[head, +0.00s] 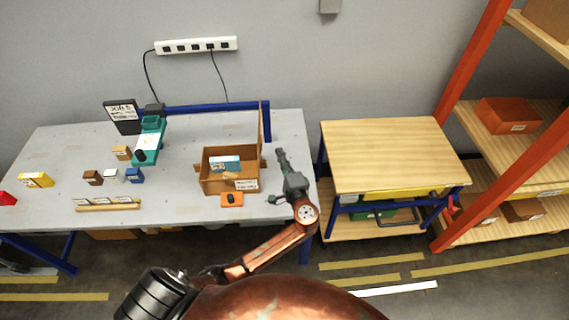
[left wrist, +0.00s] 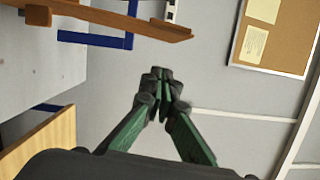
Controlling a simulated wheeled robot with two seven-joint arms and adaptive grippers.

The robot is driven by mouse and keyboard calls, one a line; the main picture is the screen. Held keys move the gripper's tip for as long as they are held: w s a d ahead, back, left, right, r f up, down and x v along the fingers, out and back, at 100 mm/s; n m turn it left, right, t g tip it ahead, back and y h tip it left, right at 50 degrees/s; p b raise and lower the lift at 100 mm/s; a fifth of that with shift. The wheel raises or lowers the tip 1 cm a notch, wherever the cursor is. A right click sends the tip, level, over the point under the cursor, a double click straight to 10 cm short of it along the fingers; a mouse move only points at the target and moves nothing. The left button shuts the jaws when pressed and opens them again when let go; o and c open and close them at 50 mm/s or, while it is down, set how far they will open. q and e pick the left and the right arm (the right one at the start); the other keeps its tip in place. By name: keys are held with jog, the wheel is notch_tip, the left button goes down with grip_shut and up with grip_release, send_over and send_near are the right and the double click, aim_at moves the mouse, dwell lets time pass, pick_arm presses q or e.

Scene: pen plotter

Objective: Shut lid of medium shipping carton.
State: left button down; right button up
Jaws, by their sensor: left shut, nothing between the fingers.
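The brown shipping carton (head: 217,183) stands on the grey bench with its top open. Its lid (head: 261,132) stands upright at the carton's right side, seen nearly edge-on. Inside are a blue-and-white box (head: 225,164) and other small items, partly hidden by the walls. My left gripper (head: 281,154) is shut and empty, to the right of the lid and apart from it. In the left wrist view the fingertips (left wrist: 162,82) meet over the grey wall, and a brown panel (left wrist: 135,20), likely the lid, crosses the top. My right gripper is not in view.
An orange pad with a black item (head: 231,199) lies in front of the carton. A teal device (head: 146,147) and several small boxes are to the left. A wood-topped cart (head: 385,155) stands right of the bench, with a gap between. A blue rail (head: 215,107) runs behind.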

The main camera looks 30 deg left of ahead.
pick_arm(q)
jog(key=a+p, duration=0.1)
jog(key=a, duration=0.1)
jog(key=s+a, duration=0.1)
jog(key=a, duration=0.1)
jog(key=shift+a+r+p, duration=0.15)
jog(key=shift+a+p, duration=0.15)
jog(key=shift+p, duration=0.05)
